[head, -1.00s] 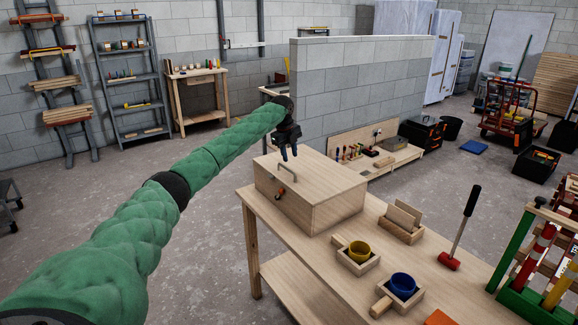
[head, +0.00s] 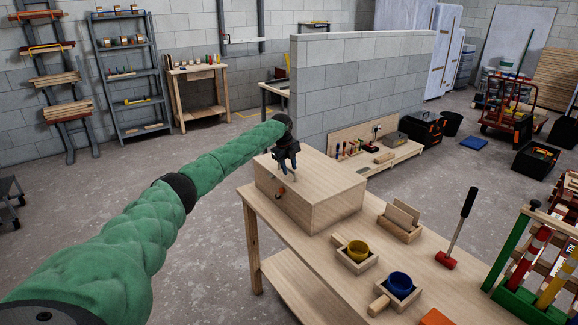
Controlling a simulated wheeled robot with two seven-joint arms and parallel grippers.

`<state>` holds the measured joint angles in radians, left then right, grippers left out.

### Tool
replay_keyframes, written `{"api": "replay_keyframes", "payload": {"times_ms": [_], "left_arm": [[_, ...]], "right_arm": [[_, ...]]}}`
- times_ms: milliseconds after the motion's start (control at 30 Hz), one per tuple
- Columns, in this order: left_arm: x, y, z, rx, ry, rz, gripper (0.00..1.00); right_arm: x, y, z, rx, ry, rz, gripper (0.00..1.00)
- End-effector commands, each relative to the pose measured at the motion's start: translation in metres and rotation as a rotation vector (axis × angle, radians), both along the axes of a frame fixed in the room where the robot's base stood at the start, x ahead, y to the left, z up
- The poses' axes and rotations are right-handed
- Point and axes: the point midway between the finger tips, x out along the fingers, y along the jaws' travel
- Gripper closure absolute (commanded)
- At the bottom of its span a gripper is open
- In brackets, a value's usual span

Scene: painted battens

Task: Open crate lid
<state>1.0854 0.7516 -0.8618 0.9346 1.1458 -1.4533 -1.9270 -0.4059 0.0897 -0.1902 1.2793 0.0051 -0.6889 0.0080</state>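The wooden crate (head: 335,208) stands on the far end of the workbench with its flat lid (head: 322,180) down. A small latch with an orange part (head: 280,193) is on its front side. My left gripper (head: 287,168) points down at the lid handle, its two dark fingers apart around or just over the handle. It hides most of the handle, and I cannot tell whether the fingers touch it. My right gripper is not in view.
A low block wall (head: 360,85) stands behind the crate.

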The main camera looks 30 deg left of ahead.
Motion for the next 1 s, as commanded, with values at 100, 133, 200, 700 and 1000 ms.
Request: {"api": "replay_keyframes", "payload": {"times_ms": [100,133,200,700,1000], "left_arm": [[0.0,0.0,0.0,0.0,0.0,0.0,0.67],[0.0,0.0,0.0,0.0,0.0,0.0,0.67],[0.0,0.0,0.0,0.0,0.0,0.0,0.69],[0.001,0.0,0.004,0.0,-0.001,0.0,1.0],[0.012,-0.005,0.041,-0.002,-0.005,0.001,1.0]], "right_arm": [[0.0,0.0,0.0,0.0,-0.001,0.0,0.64],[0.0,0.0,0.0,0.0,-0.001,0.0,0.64],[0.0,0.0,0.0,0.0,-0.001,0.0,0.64],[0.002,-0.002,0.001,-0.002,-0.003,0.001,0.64],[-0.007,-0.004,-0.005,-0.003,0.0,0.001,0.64]]}}
